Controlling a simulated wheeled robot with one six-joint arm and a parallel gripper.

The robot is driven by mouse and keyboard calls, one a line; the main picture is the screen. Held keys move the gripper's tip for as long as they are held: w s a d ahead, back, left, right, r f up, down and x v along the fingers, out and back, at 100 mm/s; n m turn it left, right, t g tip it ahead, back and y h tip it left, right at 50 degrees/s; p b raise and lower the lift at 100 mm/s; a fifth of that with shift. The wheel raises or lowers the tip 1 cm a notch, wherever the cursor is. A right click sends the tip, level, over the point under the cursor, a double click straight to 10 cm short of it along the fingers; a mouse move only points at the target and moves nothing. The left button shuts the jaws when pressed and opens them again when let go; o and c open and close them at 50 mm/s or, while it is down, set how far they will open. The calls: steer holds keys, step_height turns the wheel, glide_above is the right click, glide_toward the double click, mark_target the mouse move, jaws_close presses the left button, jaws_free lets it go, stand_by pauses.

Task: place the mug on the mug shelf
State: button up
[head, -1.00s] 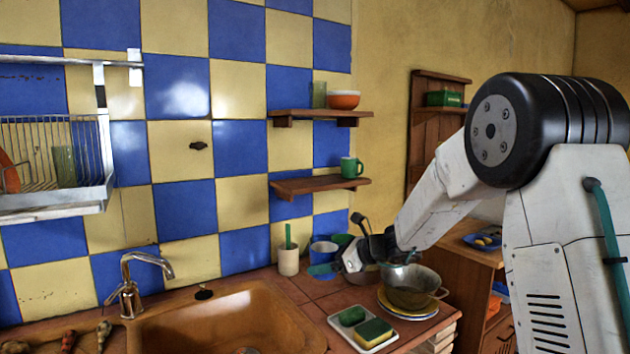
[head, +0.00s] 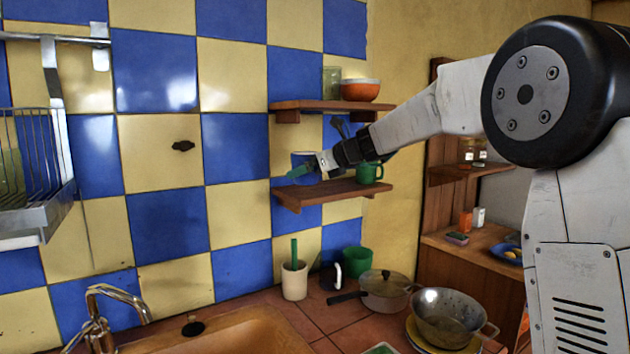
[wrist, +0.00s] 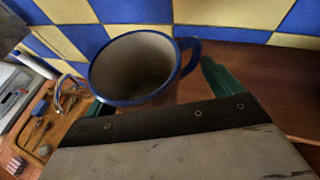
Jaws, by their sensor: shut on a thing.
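My gripper (head: 312,168) is shut on a blue-rimmed mug (head: 301,157). In the wrist view the mug (wrist: 136,68) stands between the green fingers, mouth up and slightly tilted in the picture, handle to the right. The lower wooden shelf (head: 318,196) bears a green mug (head: 367,173) at its right end, and I take it as the mug shelf. The held mug is at the left part of this shelf, below the upper shelf. Its base is hidden by the gripper, so I cannot tell whether it touches the board.
The upper shelf (head: 312,105) holds a glass (head: 331,82) and an orange bowl (head: 360,90) close above my gripper. The tiled wall (head: 233,150) is right behind. Below are a utensil cup (head: 294,281), a lidded pan (head: 384,290) and a colander (head: 447,316).

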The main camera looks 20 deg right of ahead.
glide_above(312, 191)
steer(key=shift+w+f, duration=0.15)
steer(key=shift+f, duration=2.05)
steer(key=shift+f, duration=0.1)
steer(key=o, duration=0.8)
steer(key=shift+s+d+r, duration=0.15)
steer(key=shift+s+r, duration=0.1)
steer(key=shift+s, duration=0.1)
steer(key=v, duration=1.1)
steer(key=shift+s+d, duration=0.1)
steer(key=shift+s, duration=0.05)
